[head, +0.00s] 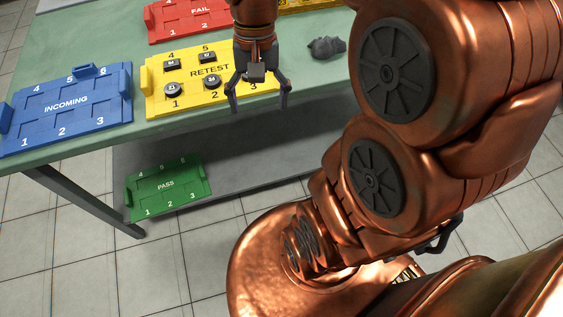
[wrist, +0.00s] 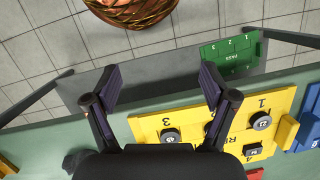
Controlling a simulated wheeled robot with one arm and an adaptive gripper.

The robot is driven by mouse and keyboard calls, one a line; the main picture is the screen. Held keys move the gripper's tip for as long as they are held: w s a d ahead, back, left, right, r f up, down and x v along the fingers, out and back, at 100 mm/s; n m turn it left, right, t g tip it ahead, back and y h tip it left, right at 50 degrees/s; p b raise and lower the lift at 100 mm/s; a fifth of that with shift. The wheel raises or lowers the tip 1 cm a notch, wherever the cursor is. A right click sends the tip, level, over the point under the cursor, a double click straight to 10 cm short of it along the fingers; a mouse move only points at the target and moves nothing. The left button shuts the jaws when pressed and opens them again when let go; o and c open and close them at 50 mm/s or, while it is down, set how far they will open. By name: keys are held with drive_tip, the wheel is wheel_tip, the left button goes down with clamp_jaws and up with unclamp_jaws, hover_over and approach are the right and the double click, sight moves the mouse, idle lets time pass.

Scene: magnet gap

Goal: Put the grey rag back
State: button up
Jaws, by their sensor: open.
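The grey rag (head: 326,47) lies crumpled on the green table top (head: 333,75), to the right of the yellow RETEST tray (head: 153,110). In the wrist view the rag (wrist: 73,160) shows as a dark lump at the lower left, partly hidden by my gripper. My gripper (head: 258,107) is open and empty, with its fingers over the right part of the RETEST tray near the table's front edge. In the wrist view its two fingers (wrist: 158,82) are spread apart with nothing between them. The rag is to the right of my gripper in the head view, not touching it.
The RETEST tray holds several dark round and square pieces, one marked 23 (head: 173,89). A blue INCOMING tray (head: 65,128) stands left, a red FAIL tray (head: 185,32) behind. A green PASS tray (head: 165,191) is on the lower grey shelf (head: 235,178). Table around the rag is clear.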

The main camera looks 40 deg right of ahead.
drive_tip(key=s+a+f+n+h, duration=0.1)
drive_tip(key=s+a+f+n, duration=0.2)
drive_tip(key=s, duration=0.8)
wheel_tip(320, 180, down, 3)
drive_tip(key=n, duration=0.3)
drive_tip(key=shift+s+a+r+g+h, duration=0.2)
drive_tip(key=shift+s+g+h, duration=0.1)
drive_tip(key=shift+s+h, duration=0.1)
wheel_tip(320, 180, up, 21)
drive_tip(key=t+p, duration=0.1)
drive_tip(key=p, duration=1.8)
